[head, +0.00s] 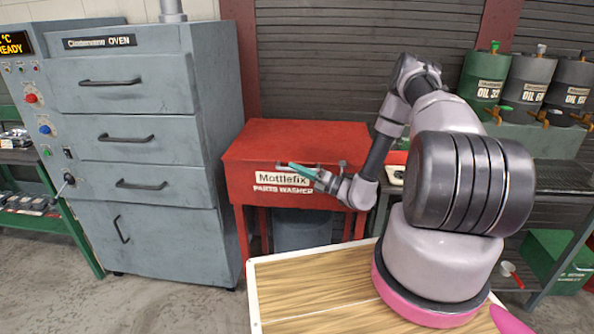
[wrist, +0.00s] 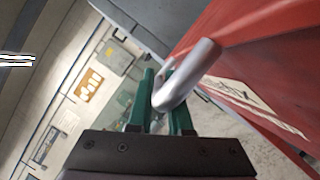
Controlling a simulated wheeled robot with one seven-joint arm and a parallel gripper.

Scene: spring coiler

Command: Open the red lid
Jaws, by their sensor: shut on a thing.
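The red lid (head: 300,135) is the top of the parts washer and lies flat over its red body, looking closed. Its front face carries a white "Mottlefix Parts Washer" label. In the head view my gripper (head: 297,169) is at the washer's front, by the label. The wrist view shows my gripper's green fingers (wrist: 160,85) on both sides of a silver bar handle (wrist: 194,72), shut on it. The handle stands out from the red front (wrist: 250,45).
A grey oven cabinet (head: 145,150) with several handles stands close to the washer's left. Oil drums (head: 527,82) stand on a bench at the back right. A green box (head: 556,262) is on the floor at right. My arm covers part of the washer's right side.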

